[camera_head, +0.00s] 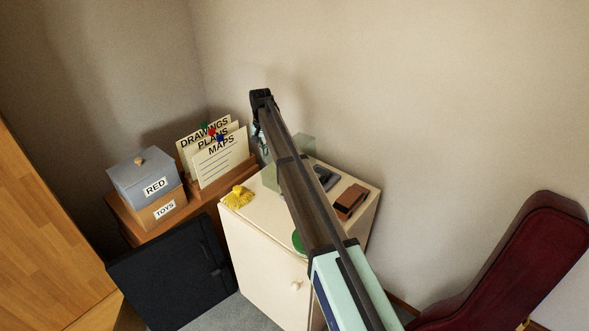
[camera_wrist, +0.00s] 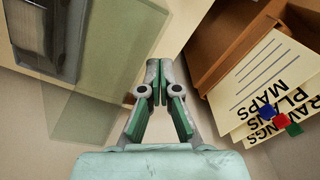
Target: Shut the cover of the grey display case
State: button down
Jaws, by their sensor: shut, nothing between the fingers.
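The grey display case (camera_head: 325,178) sits on top of the cream cabinet, partly hidden behind my arm in the head view. Its clear, greenish cover (camera_head: 305,145) stands raised at the back of the case. In the wrist view the grey case (camera_wrist: 45,35) is at upper left, with the see-through cover panel (camera_wrist: 120,45) beside it. My gripper (camera_wrist: 160,72) is shut and empty, to the right of the cover and apart from it in that picture. In the head view my gripper is mostly hidden at the arm's far end, left of the cover.
On the cream cabinet (camera_head: 260,255) are a yellow item (camera_head: 238,197), a brown box (camera_head: 350,201) and a green round thing (camera_head: 298,241). A wooden file holder (camera_head: 206,196) with labelled cards (camera_head: 220,163) stands left. Labelled boxes (camera_head: 146,180) stand farther left. A dark red instrument case (camera_head: 520,260) leans at right.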

jog(key=shift+s+d, duration=0.1)
jog(key=shift+s+d, duration=0.3)
jog(key=shift+r, duration=0.15)
jog(key=shift+s+d+r+p, duration=0.4)
jog(key=shift+d+r, duration=0.1)
jog(key=shift+r, duration=0.15)
jog(key=shift+d+r, duration=0.1)
dwell(0.6)
jog(key=shift+s+d+r+p, duration=0.3)
jog(key=shift+s+d+r, duration=0.15)
jog(key=shift+r, duration=0.05)
dwell(0.4)
jog(key=shift+s+d+r, duration=0.1)
